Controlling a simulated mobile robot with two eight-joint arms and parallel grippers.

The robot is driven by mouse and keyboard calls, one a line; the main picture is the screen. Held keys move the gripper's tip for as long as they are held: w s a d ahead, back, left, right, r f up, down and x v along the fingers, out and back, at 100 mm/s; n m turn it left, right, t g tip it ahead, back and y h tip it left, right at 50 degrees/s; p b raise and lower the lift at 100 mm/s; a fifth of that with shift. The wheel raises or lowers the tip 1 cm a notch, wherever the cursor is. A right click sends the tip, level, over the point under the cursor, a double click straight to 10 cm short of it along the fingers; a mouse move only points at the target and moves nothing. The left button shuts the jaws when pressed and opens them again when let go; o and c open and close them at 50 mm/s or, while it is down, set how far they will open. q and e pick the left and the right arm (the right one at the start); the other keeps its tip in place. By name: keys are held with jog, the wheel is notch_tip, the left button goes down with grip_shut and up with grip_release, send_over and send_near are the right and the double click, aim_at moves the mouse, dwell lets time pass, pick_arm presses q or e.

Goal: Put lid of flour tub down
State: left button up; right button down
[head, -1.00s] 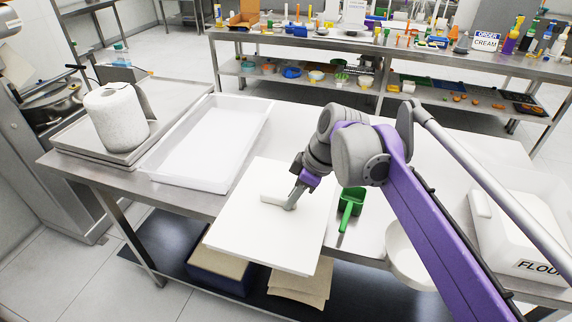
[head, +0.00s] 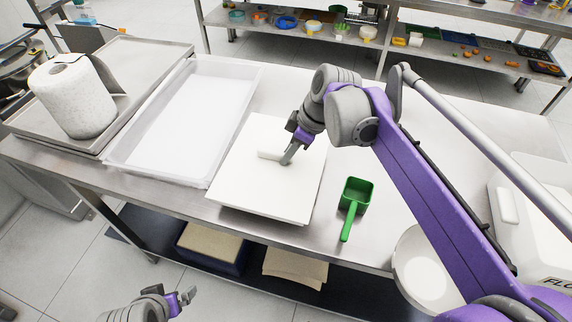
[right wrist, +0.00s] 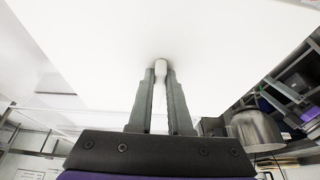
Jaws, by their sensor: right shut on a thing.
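The flour tub's lid is a flat white square panel (head: 255,190) with a bar handle (head: 270,154). My right gripper (head: 288,158) is shut on that handle. The lid is level over the worktop, beside the white tray; I cannot tell whether it touches the worktop. In the right wrist view the lid (right wrist: 235,45) fills the upper part, with its handle (right wrist: 160,68) between the fingertips. The white flour tub (head: 535,240) stands at the right edge, partly cut off and behind my arm. My left gripper (head: 188,296) is low at the bottom left, small and away from the table.
An empty white tray (head: 185,120) lies left of the lid. A paper roll (head: 72,95) stands on a metal tray (head: 150,60). A green scoop (head: 354,200) and a white bowl (head: 425,275) are right of the lid. The back worktop is clear.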

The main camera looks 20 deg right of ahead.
jog(key=shift+w+f, duration=0.1)
jog(key=shift+f, duration=2.35)
jog(key=shift+f, duration=0.1)
jog(key=c, duration=0.8)
grip_release()
jog(key=shift+c, duration=0.2)
jog(key=p+v, duration=0.1)
jog(key=v, duration=1.1)
